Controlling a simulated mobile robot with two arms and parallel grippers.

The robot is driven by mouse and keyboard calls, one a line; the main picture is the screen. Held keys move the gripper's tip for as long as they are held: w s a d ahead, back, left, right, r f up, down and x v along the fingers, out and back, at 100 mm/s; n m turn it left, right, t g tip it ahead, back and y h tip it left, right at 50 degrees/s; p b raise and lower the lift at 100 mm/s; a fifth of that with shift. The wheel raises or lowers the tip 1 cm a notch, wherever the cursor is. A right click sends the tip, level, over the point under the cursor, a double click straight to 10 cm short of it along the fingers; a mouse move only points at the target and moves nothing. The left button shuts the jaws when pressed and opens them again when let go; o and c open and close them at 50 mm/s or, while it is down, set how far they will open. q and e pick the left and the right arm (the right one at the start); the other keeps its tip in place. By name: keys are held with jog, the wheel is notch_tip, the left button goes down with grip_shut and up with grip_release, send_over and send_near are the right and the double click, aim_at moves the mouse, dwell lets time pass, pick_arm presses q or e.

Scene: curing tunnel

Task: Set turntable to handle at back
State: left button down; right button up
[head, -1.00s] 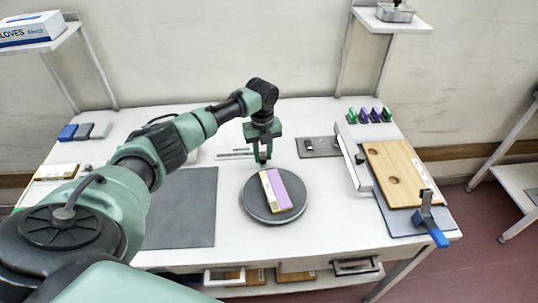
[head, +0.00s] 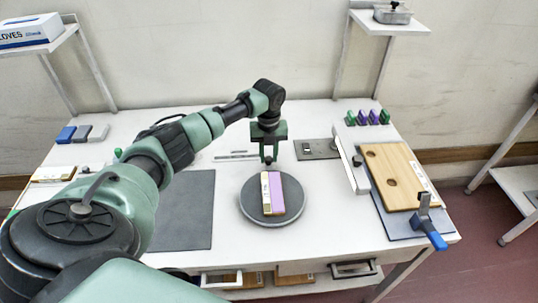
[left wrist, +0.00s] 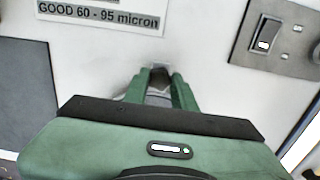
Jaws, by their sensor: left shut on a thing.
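The turntable (head: 294,199) is a round dark grey disc near the table's front edge in the head view. A lilac and cream block (head: 276,193) lies on it, its long side running nearly front to back. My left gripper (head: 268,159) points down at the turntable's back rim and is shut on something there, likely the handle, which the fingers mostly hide. In the left wrist view the green fingers (left wrist: 159,82) close around a small dark and grey part. My right gripper is not in view.
A dark mat (head: 185,210) lies left of the turntable. A wooden board (head: 398,175) and a blue-handled clamp (head: 433,232) are at the right. A grey switch plate (head: 318,149) sits behind right, also in the wrist view (left wrist: 278,38). Open table surrounds the disc.

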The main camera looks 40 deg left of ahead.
pick_arm(q)
jog(key=c, duration=1.1)
grip_release()
jog(key=shift+c, duration=0.2)
notch_tip(320, 180, up, 8)
jog(key=shift+f+b, duration=0.1)
jog(key=shift+b, duration=0.8)
